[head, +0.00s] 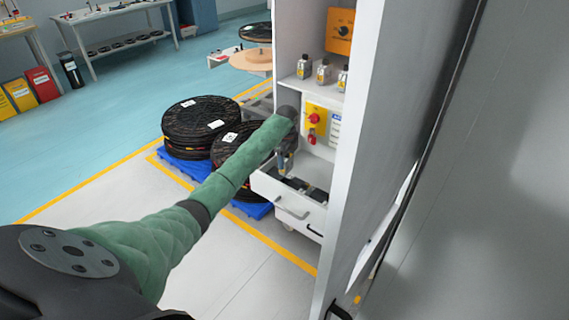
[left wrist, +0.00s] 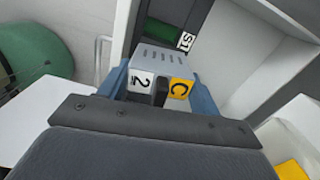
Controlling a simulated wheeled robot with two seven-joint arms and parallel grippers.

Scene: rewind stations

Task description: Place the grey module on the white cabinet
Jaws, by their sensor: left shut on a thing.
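My left gripper (head: 287,165) reaches in from the left and hangs over the pulled-out drawer (head: 276,193) of the white cabinet (head: 350,190). In the left wrist view its blue fingers (left wrist: 162,88) are shut on the sides of the grey module (left wrist: 165,62). The module has vent slots, a white label with a 2, a yellow label with a C and a black part between them. Beyond it is a dark area with a green patch and a white S1 label (left wrist: 186,41). In the head view the module is too small to make out clearly. My right gripper is not in view.
Small yellow-and-grey units (head: 323,71) stand on the cabinet shelf, with a yellow box with a red knob (head: 316,120) below. Black reels (head: 200,118) lie on blue pallets left of the drawer. A grey wall (head: 490,170) closes off the right.

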